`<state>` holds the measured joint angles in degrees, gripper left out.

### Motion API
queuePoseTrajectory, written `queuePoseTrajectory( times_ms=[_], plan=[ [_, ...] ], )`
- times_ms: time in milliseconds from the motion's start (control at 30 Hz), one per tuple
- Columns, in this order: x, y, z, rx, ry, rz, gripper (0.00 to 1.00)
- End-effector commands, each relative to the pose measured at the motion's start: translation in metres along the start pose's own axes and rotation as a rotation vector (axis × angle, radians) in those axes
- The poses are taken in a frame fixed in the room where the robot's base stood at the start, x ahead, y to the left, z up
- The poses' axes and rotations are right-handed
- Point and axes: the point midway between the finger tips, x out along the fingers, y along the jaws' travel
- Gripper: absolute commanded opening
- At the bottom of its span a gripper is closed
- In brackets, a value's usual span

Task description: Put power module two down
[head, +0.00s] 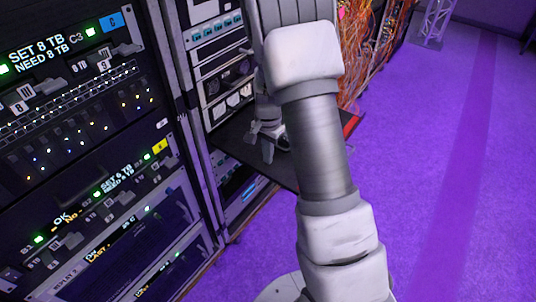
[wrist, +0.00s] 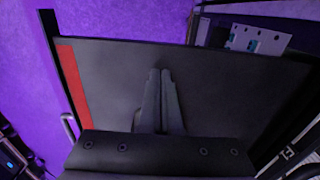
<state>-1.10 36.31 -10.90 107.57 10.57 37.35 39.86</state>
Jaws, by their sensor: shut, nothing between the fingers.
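My gripper (head: 267,153) is in front of the equipment rack, over a dark pull-out shelf (head: 230,146), partly behind my arm. In the wrist view its two fingers (wrist: 158,73) are together with nothing seen between them. The dark shelf (wrist: 110,80) fills the middle of that view, with a red strip (wrist: 73,85) along its left side. The part of the shelf that shows around the fingers looks bare. I cannot pick out power module two in either view.
The rack (head: 212,60) stands behind the shelf. Another rack (head: 90,150) with lit displays fills the left. Orange cables (head: 365,45) hang at the back. A panel with teal sockets (wrist: 258,40) shows beyond the shelf. Purple floor (head: 440,180) is open at right.

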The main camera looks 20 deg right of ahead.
Motion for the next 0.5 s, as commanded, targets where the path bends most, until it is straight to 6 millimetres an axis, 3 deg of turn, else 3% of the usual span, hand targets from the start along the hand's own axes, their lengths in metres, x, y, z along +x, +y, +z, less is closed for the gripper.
queuePoseTrajectory(
  times_ms=[33,200,500],
  plan=[
    [-0.024,-0.002,-0.002,0.0,0.007,-0.009,0.0],
    [-0.061,-0.002,-0.001,-0.001,0.006,-0.007,0.0],
    [-0.094,-0.001,-0.001,0.0,0.004,-0.005,0.0]
  ],
)
